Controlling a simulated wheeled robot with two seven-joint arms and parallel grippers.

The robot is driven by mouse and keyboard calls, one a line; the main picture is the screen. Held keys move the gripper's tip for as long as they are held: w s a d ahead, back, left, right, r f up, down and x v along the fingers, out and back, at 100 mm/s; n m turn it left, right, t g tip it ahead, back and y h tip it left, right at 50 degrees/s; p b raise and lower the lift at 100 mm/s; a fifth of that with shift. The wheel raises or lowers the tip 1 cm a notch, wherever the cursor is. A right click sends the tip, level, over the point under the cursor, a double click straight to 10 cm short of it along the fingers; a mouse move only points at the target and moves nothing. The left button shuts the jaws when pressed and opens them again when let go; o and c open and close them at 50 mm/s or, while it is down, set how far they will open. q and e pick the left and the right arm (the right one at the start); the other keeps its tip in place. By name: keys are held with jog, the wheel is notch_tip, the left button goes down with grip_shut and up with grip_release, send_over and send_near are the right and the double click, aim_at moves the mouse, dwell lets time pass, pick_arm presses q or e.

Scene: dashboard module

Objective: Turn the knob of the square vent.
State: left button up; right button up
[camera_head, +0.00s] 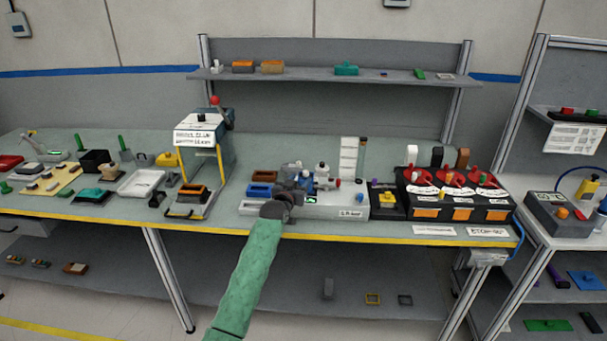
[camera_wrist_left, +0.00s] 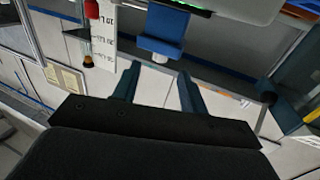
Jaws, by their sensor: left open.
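The white dashboard module (camera_head: 345,210) stands at the table's front edge, with several small parts on it. My left gripper (camera_head: 296,190) is over its left-middle part and hides some of those parts. In the left wrist view my left gripper (camera_wrist_left: 157,78) is open, with nothing between its fingers. A blue block with a narrower tab (camera_wrist_left: 163,30) is just beyond the fingertips, apart from them, below a green-lit display (camera_wrist_left: 190,5). I cannot tell whether this block is the square vent's knob. The same display (camera_head: 311,200) shows beside the gripper in the head view. My right gripper is not seen.
A black box with red knobs (camera_head: 455,190) is further right; a lever machine (camera_head: 205,140) stands left.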

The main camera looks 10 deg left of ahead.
aim_at(305, 174)
pick_arm(q)
jog(key=shift+w+d+p, duration=0.2)
jog(key=shift+w+p, duration=0.1)
jog(key=shift+w, duration=0.75)
jog(key=shift+w+d+p, duration=0.2)
jog(key=shift+w+p, duration=0.1)
jog(key=shift+w, duration=0.75)
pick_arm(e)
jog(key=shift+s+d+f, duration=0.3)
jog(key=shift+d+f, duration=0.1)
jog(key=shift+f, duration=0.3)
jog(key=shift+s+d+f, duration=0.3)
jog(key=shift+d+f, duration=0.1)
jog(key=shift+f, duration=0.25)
pick_arm(q)
jog(key=shift+c, duration=0.4)
grip_shut()
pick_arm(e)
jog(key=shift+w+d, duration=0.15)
pick_arm(q)
jog(key=shift+f, duration=0.1)
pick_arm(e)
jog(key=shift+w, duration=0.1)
